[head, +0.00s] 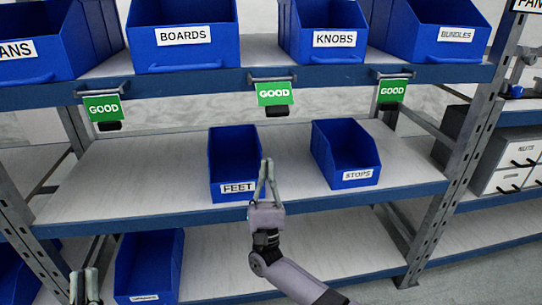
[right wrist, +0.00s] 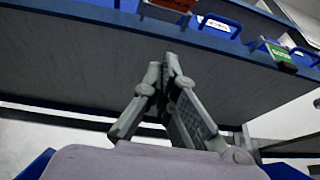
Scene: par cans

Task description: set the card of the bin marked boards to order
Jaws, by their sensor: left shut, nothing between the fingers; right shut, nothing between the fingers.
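The blue bin marked BOARDS (head: 183,50) stands on the upper shelf. Green GOOD cards hang from holders on that shelf's front edge: a left card (head: 102,107) below and left of the bin, a middle card (head: 273,93) below and right of it, and a right card (head: 392,91) farther right. I cannot tell for certain which belongs to BOARDS. My right gripper (head: 266,162) is shut and empty, below the middle card and before the middle shelf; its fingertips meet in the right wrist view (right wrist: 169,62). My left gripper (head: 86,272) is shut and empty at lower left.
Bins marked KNOBS (head: 322,40) and BUNDLES (head: 470,35) share the upper shelf. The FEET bin (head: 234,188) is close behind my right gripper; the STOPS bin (head: 357,175) is to its right. A red card face (right wrist: 174,4) shows in the right wrist view. Rack posts (head: 455,170) bound the sides.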

